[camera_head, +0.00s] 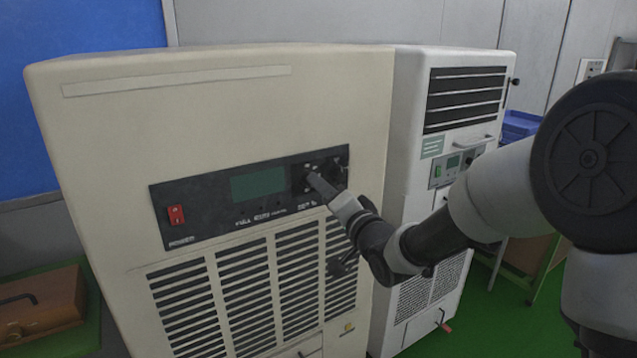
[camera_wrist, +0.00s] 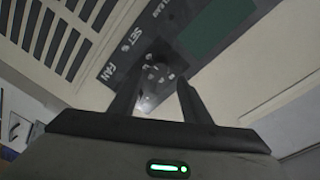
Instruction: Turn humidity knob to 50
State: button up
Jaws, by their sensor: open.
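The cream cabinet (camera_head: 110,130) has a black control panel (camera_head: 215,220) with a dark green display (camera_head: 258,184) and a red power switch (camera_head: 176,215). My gripper (camera_head: 318,184) is at the panel's right end, over the dial area, and hides part of it. In the wrist view, my gripper (camera_wrist: 157,86) has its two dark fingers apart. A dark dial with pale marks (camera_wrist: 157,70) shows between and just beyond the fingertips. I cannot tell whether the fingers touch it. "SET" and "FAN" labels are beside it. The dial's setting and a humidity label are not readable.
A white cabinet (camera_head: 412,150) with its own small panel stands to the right, behind my arm. Louvred vents (camera_head: 240,285) lie below the black panel. A brown case (camera_head: 40,305) sits at lower left. Green floor (camera_head: 480,320) shows at lower right.

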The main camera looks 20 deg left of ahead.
jog(key=shift+x, duration=2)
jog(key=c, duration=1.1)
jog(key=shift+o, duration=0.2)
jog(key=shift+f, duration=0.1)
jog(key=shift+b, duration=0.3)
jog(key=shift+n+g+y+b, duration=0.15)
jog(key=shift+n+y+b, duration=0.4)
jog(key=shift+n+b, duration=4.4)
jog(key=shift+n+g+y+b, duration=0.15)
jog(key=shift+n+y+b, duration=0.4)
jog(key=shift+n+b, duration=4.35)
jog(key=shift+b, duration=0.3)
